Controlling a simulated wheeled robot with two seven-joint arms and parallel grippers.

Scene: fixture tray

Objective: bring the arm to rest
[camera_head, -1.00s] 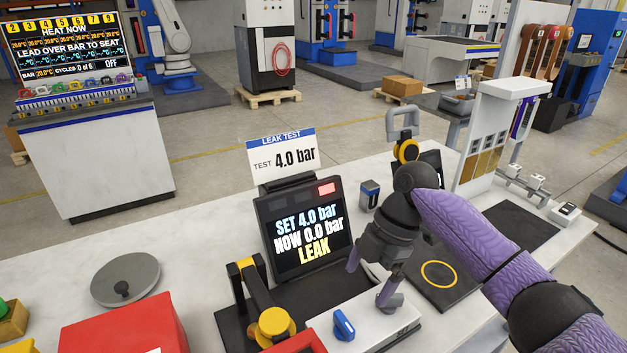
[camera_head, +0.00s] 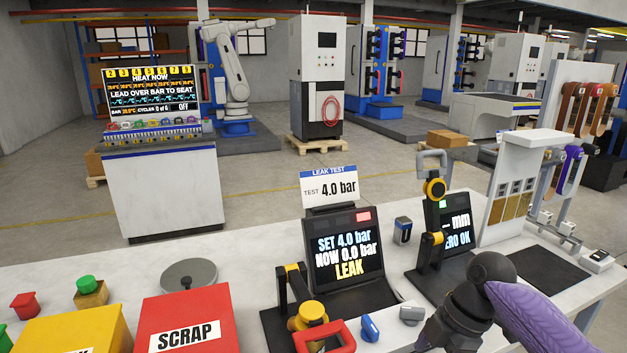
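My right arm (camera_head: 535,322) with its purple sleeve comes in from the lower right. My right gripper (camera_head: 445,332) is low in the picture, in front of the benches' test units. Its fingers are mostly cut off by the bottom edge, so its opening and whether it holds anything cannot be told. It appears to the right of the leak tester's blue knob (camera_head: 370,328) and grey knob (camera_head: 411,314). My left gripper is not in view.
The leak tester screen (camera_head: 346,254) reads SET 4.0 bar, NOW 0.0 bar, LEAK. A gauge stand (camera_head: 435,215) with a screen is to its right. A red SCRAP box (camera_head: 188,320), a yellow box (camera_head: 70,332) and a grey round plate (camera_head: 203,272) are at left.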

